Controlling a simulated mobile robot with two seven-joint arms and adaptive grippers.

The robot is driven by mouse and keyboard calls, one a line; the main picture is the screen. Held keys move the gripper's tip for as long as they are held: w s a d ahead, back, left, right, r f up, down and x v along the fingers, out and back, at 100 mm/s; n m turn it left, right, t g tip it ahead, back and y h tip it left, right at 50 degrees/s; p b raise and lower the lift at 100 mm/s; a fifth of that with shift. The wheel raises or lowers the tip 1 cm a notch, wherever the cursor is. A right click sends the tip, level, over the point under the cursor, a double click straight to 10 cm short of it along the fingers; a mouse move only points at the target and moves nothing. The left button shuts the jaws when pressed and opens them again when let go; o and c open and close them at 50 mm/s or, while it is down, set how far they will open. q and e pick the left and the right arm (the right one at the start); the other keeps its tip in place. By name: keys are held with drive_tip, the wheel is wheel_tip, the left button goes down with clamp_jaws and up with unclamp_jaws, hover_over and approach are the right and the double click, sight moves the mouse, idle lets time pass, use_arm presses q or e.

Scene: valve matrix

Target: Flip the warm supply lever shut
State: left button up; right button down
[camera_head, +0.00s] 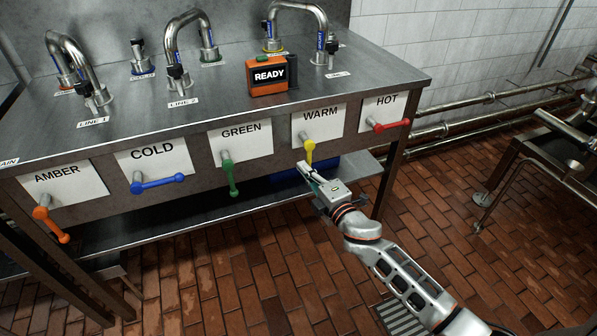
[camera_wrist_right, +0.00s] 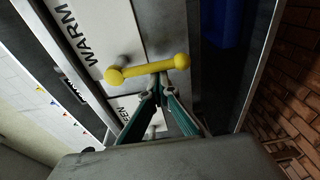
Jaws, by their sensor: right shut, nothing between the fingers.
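The yellow warm lever (camera_head: 309,151) hangs down from its pivot on the front panel, under the WARM label (camera_head: 318,119). My right gripper (camera_head: 303,167) is just below and in front of the lever's lower end. In the right wrist view the yellow lever (camera_wrist_right: 150,68) lies across the picture, its ball end at the right. The teal fingers of my right gripper (camera_wrist_right: 158,82) meet at their tips beside the bar, near the ball end. The gripper is shut with nothing in it; whether the tips touch the lever I cannot tell. My left gripper is not in view.
The green lever (camera_head: 230,178) hangs down. The red hot lever (camera_head: 391,126) and blue cold lever (camera_head: 158,184) point right. The orange amber lever (camera_head: 51,225) slants down-right. An orange READY box (camera_head: 267,90) stands on the bench. A blue bin (camera_head: 292,178) sits underneath.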

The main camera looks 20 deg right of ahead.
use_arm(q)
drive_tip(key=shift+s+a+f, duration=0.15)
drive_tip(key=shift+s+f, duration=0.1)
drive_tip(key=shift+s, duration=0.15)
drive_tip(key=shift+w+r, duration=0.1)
use_arm(e)
drive_tip(key=shift+d+r, duration=0.1)
drive_tip(key=shift+d, duration=0.1)
